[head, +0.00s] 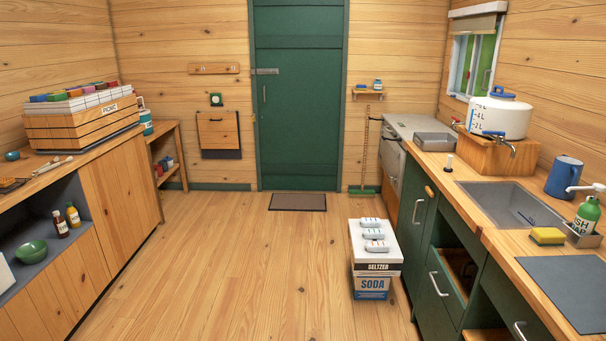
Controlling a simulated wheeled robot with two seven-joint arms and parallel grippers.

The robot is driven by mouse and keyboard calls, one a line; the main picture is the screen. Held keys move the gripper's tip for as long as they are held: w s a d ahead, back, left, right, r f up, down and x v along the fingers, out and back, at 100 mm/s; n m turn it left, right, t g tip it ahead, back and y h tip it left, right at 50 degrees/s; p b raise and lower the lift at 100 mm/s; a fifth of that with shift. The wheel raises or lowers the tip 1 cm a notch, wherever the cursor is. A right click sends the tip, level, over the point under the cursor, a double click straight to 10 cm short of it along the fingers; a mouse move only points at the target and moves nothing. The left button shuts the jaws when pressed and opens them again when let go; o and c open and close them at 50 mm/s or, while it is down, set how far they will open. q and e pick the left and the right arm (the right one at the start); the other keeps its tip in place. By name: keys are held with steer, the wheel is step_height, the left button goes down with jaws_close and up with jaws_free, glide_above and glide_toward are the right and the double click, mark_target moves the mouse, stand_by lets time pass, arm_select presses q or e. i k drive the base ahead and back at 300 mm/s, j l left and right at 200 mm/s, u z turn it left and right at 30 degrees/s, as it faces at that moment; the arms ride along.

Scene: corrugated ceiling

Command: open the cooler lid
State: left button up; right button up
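I cannot make out any cooler or cooler lid for certain in the head view. Two stacked cartons stand on the floor in front of the right-hand cabinets: a white carton marked SELTZER (384,267) on top and a blue-and-white carton marked SODA (371,286) under it. Several small pale packs (373,234) lie on the upper carton. Neither of my grippers is in view.
A wooden PICNIC crate (85,129) stands on the left counter. The right counter holds a sink (508,204), a water dispenser (498,116) and a blue jug (564,177). A right-hand drawer (450,275) stands partly open.

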mark_target(417, 130)
steer(key=i, duration=1.45)
steer(key=i+u, duration=0.2)
steer(key=i, duration=0.55)
steer(key=i+l+u, duration=0.2)
steer(key=i, duration=0.5)
steer(key=i+j, duration=0.1)
steer(key=i, duration=0.65)
steer(key=i+j+z, duration=0.1)
steer(key=i, duration=0.7)
steer(key=i+z, duration=0.9)
steer(key=i+j+z, duration=0.3)
steer(key=z, duration=0.15)
steer(key=i+j+z, duration=0.1)
steer(key=i+z, duration=0.3)
steer(key=i+j+z, duration=0.2)
steer(key=z, duration=0.15)
steer(key=i+j+z, duration=0.4)
steer(key=l, duration=0.05)
